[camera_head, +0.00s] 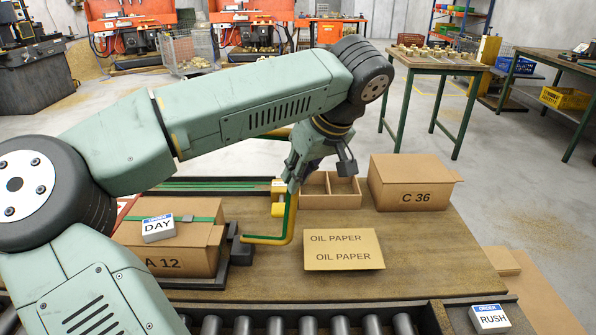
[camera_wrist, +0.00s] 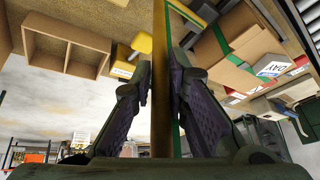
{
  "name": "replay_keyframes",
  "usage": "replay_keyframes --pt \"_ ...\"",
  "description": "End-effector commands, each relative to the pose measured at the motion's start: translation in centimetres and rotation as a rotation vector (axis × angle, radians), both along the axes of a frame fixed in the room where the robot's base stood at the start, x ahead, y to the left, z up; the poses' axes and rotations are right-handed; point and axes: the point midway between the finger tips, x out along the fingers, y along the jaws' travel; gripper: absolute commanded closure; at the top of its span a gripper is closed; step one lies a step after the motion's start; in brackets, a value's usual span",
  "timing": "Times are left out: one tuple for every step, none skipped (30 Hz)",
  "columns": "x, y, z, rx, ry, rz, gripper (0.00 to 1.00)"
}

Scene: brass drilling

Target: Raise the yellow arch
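The yellow arch (camera_head: 293,220) is a yellow bar with a green inner edge. It stands over the middle of the table, at the right end of the box marked A 12, with its near lower corner low over the table. My gripper (camera_head: 318,172) is at its near upright, pointing down, with its fingers spread. In the wrist view, the arch's bar (camera_wrist: 160,60) runs straight up between the two fingers of my gripper (camera_wrist: 160,85). The fingertips lie close on either side of it; contact is not clear. My arm hides much of the arch's top.
Box A 12 (camera_head: 165,250) carries a DAY label (camera_head: 158,228) and a green strap. An oil paper sheet (camera_head: 344,250), an open divided box (camera_head: 330,192) and box C 36 (camera_head: 415,184) lie to the right. A roller conveyor (camera_head: 300,325) runs along the front.

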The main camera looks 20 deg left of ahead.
Motion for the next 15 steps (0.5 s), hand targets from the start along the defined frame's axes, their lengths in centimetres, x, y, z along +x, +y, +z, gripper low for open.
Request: replay_keyframes --pt "0.0 0.0 -0.1 0.0 -0.001 -0.001 0.81" --pt "0.1 0.0 0.0 0.0 -0.002 0.0 0.79" --pt "0.1 0.0 0.0 0.0 -0.003 0.0 0.79" --pt "0.1 0.0 0.0 0.001 -0.004 0.001 0.79" --pt "0.1 0.0 0.1 0.002 -0.005 0.001 0.79" --pt "0.1 0.1 0.1 0.001 -0.006 0.001 0.79" --pt "0.1 0.1 0.1 0.002 -0.006 0.001 0.79" --pt "0.1 0.1 0.2 0.001 -0.007 0.002 0.79" --pt "0.1 0.1 0.2 0.002 -0.007 0.002 0.79" --pt "0.1 0.1 0.2 0.002 -0.007 0.002 0.79" --pt "0.1 0.1 0.3 0.002 -0.009 0.002 0.79" --pt "0.1 0.0 0.4 0.002 -0.009 0.002 0.79" --pt "0.1 -0.1 0.5 0.002 -0.009 0.002 0.79" --pt "0.0 -0.1 0.8 0.003 -0.01 0.002 0.79" --pt "0.0 -0.3 1.1 0.003 -0.01 0.002 0.79"
